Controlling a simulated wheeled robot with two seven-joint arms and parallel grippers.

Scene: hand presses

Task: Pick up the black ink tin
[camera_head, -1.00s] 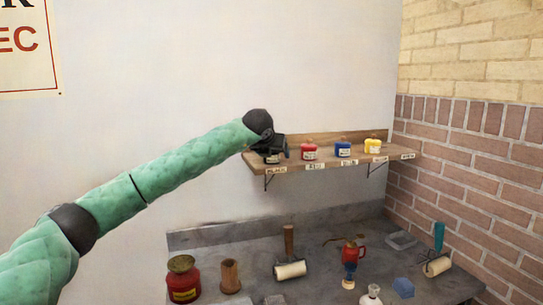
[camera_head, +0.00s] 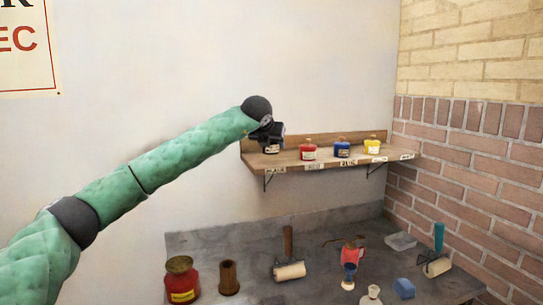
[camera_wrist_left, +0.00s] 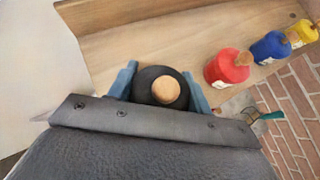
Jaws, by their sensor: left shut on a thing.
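The black ink tin (camera_head: 271,149) is at the left end of the wooden wall shelf (camera_head: 290,163), in my left gripper (camera_head: 270,136). It appears a little above the board. In the left wrist view the black tin (camera_wrist_left: 147,78) has a round cork-coloured stopper on top. The two blue fingers of my left gripper (camera_wrist_left: 160,88) are shut on either side of it. The tin's lower part is hidden in the wrist view. My right gripper is in neither view.
Red (camera_head: 308,152), blue (camera_head: 342,150) and yellow (camera_head: 372,147) tins stand to the right on the shelf. Below, a grey bench (camera_head: 240,243) holds a red can (camera_head: 182,280), a roller (camera_head: 289,271) and other tools. A brick wall (camera_head: 480,150) bounds the right side.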

